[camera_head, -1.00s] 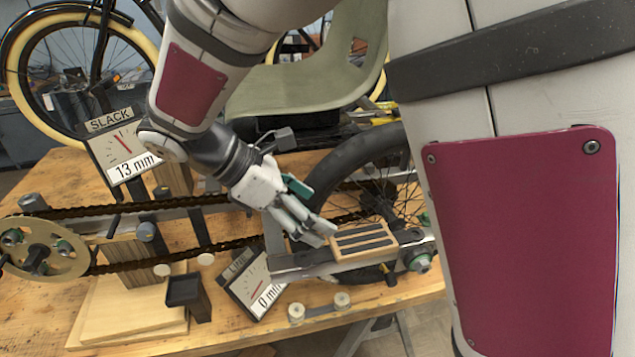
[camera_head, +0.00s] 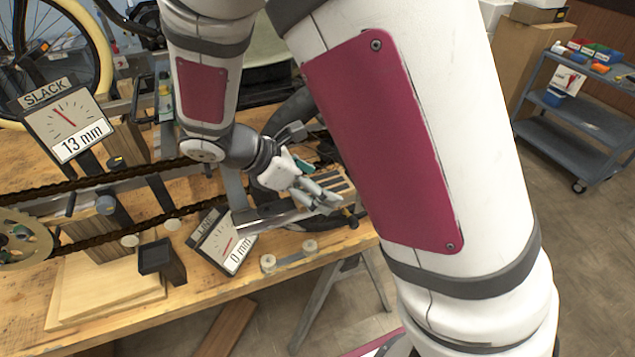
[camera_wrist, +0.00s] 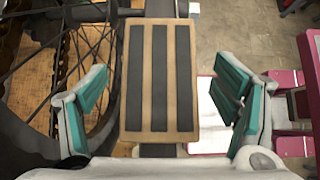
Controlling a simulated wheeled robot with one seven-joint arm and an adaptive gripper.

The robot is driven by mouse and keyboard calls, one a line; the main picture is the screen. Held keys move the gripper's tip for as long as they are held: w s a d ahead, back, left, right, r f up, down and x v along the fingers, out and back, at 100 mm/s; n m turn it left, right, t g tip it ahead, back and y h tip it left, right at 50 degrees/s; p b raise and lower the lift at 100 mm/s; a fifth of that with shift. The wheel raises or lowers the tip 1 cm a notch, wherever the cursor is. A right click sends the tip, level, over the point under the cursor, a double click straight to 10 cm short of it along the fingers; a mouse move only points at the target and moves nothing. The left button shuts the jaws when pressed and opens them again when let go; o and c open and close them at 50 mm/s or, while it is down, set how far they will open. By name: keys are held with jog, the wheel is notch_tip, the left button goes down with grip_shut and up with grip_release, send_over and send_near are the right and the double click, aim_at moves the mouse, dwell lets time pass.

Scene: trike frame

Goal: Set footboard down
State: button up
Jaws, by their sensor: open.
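The footboard (camera_wrist: 160,78) is a tan wooden slab with dark strips. In the wrist view it lies between my two open fingers, with a visible gap on each side. In the head view the footboard (camera_head: 340,180) lies on the frame's silver rail (camera_head: 285,216) near the rear wheel, partly hidden by my gripper and arm. My gripper (camera_head: 326,202) is open, its teal-padded fingers beside the board and apart from it.
The wheel and its spokes (camera_wrist: 65,75) are close on the wrist view's left. A SLACK gauge (camera_head: 66,122) reads 13 mm and a second gauge (camera_head: 222,243) reads 0 mm. A dark chain (camera_head: 110,236) runs along the bench. A blue cart (camera_head: 580,125) stands at right.

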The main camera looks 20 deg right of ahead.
jog(key=c, duration=1.7)
jog(key=shift+c, duration=0.6)
jog(key=shift+r, duration=0.1)
